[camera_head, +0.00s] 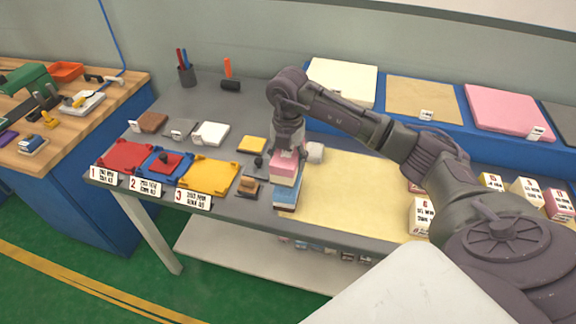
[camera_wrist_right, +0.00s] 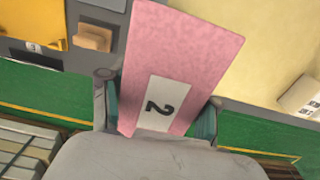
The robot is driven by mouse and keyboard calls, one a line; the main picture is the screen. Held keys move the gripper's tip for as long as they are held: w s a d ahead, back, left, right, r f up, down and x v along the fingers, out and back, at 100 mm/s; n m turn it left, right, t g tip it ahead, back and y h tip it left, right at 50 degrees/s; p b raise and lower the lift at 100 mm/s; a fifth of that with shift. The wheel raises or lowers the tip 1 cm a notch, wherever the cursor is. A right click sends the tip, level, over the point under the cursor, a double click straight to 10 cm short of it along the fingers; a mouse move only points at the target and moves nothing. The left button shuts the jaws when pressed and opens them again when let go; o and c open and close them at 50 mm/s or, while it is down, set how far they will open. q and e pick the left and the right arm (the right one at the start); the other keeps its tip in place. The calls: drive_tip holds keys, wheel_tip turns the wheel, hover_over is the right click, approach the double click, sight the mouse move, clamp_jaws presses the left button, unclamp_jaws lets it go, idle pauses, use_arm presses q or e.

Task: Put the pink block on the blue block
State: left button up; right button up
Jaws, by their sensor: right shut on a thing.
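The pink block (camera_head: 285,166) is in my right gripper (camera_head: 289,146), which points down over the grey table near its front edge. In the right wrist view the pink block (camera_wrist_right: 185,45) stands between the fingers of the gripper (camera_wrist_right: 158,90), with a white label marked 2 facing the camera. The blue block (camera_head: 287,194) is directly below the pink block in the head view. I cannot tell whether the two touch. The blue block is hidden in the wrist view. My left gripper is not in view.
Left of the blocks lie red (camera_head: 125,156), blue (camera_head: 150,167) and yellow (camera_head: 208,173) trays with numbered cards. A small tan block (camera_head: 248,186) is close on the left. A pale yellow sheet (camera_head: 350,190) covers the table to the right. Numbered blocks stand farther right.

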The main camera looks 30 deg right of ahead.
wheel_tip(320, 180, down, 3)
drive_tip(key=shift+f+p, duration=0.1)
drive_tip(key=shift+p, duration=0.45)
drive_tip(key=shift+f, duration=0.1)
drive_tip(key=shift+f, duration=0.15)
drive_tip(key=o, duration=1)
